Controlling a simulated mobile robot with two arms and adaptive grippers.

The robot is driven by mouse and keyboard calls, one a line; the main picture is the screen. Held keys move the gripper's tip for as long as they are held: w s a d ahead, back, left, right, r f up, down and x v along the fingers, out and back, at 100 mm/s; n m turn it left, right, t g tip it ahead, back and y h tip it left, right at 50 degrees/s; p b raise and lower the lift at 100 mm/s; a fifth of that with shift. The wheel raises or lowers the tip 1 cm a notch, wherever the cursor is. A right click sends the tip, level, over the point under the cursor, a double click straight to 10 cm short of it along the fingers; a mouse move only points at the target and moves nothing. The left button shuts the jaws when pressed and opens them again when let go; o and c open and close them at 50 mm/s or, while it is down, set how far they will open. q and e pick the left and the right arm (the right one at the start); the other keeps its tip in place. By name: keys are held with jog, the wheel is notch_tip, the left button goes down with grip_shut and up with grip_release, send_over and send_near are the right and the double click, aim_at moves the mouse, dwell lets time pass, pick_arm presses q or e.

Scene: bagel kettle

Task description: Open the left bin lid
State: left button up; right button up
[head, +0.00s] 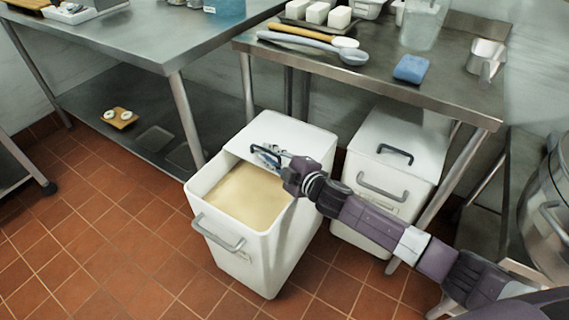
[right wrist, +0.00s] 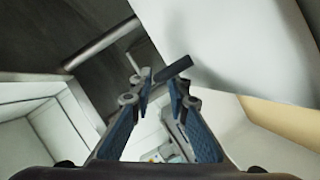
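The left bin (head: 262,248) is a white tub with a grey front handle, standing on the floor. Its white lid (head: 290,135) sits back over the rear part, leaving the front uncovered. Pale tan contents (head: 240,195) show inside. The dark lid handle (head: 262,154) is at the lid's front edge. My right gripper (head: 273,155) is at this handle. In the right wrist view its fingers (right wrist: 160,88) are apart, with the dark handle (right wrist: 173,68) close by the right fingertip; I cannot tell whether they touch. My left gripper is not in view.
A second white bin (head: 385,175), lid shut, stands to the right, partly behind my right arm. A steel table (head: 430,95) overhangs the bins' rear, with a blue sponge (head: 411,68) and ladles on it. Another steel table (head: 140,45) is at left. Tiled floor in front is clear.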

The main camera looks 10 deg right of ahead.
jog(key=v, duration=1)
